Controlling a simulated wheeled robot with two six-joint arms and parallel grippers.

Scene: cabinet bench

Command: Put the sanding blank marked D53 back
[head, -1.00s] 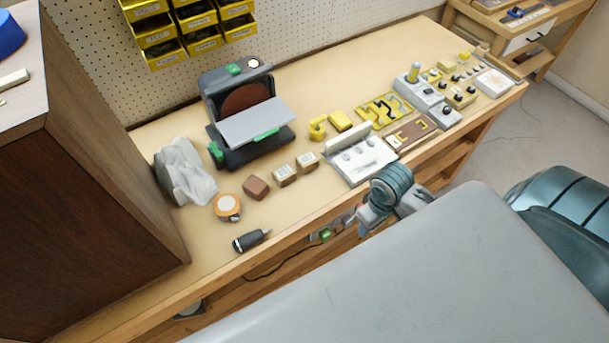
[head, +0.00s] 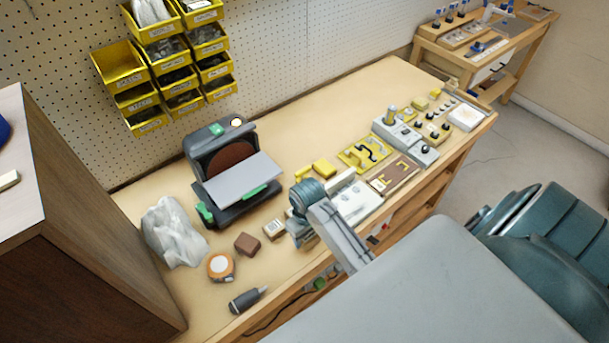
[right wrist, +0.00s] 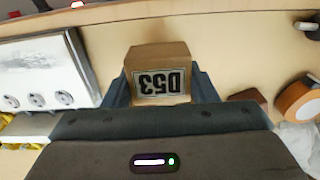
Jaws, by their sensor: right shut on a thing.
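The sanding blank marked D53 (right wrist: 158,77) is a light brown wooden block with a white label, its print upside down in the right wrist view. My right gripper (right wrist: 160,90) is shut on it, one finger at each side. My left gripper is not in view.
A disc sander (head: 232,170) stands behind the blocks. An orange tape roll (head: 221,266), a dark tool (head: 246,300) and a crumpled grey bag (head: 174,230) lie left. Yellow bins (head: 150,122) hang on the pegboard.

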